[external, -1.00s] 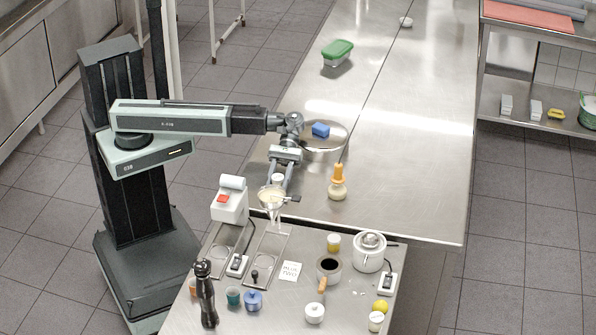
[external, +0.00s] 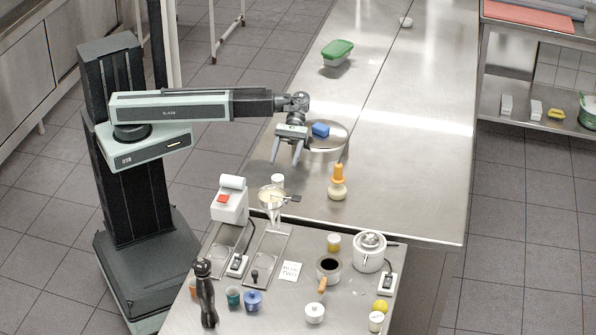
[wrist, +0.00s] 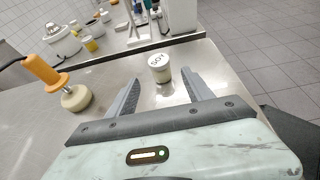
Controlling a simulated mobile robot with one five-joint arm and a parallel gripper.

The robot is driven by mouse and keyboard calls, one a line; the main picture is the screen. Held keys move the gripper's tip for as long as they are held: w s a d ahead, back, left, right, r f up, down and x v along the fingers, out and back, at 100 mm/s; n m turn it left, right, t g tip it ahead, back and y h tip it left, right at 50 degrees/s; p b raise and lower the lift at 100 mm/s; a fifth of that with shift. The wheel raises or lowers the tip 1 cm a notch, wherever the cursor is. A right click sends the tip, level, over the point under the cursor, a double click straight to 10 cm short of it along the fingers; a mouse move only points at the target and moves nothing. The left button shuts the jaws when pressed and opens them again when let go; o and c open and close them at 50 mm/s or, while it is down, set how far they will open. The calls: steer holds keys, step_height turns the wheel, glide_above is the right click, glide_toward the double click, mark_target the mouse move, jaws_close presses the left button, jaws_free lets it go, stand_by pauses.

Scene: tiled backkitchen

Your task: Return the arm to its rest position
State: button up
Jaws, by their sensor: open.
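My gripper (external: 286,152) is open and empty, its two fingers pointing down above the near left edge of the steel counter (external: 410,190). In the wrist view my gripper (wrist: 155,95) shows its fingers spread, with nothing between the tips. A small white-lidded jar (wrist: 159,68) labelled "SOY" stands on the counter beyond the fingers. It also shows in the external view (external: 277,180), below the gripper and apart from it. My arm reaches out to the right from its column.
A round steel pan (external: 327,143) with a blue block (external: 321,130) is just right of my gripper. Open floor lies left.

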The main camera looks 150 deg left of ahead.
steer(key=shift+p+v, duration=0.3)
steer(key=shift+v, duration=1.25)
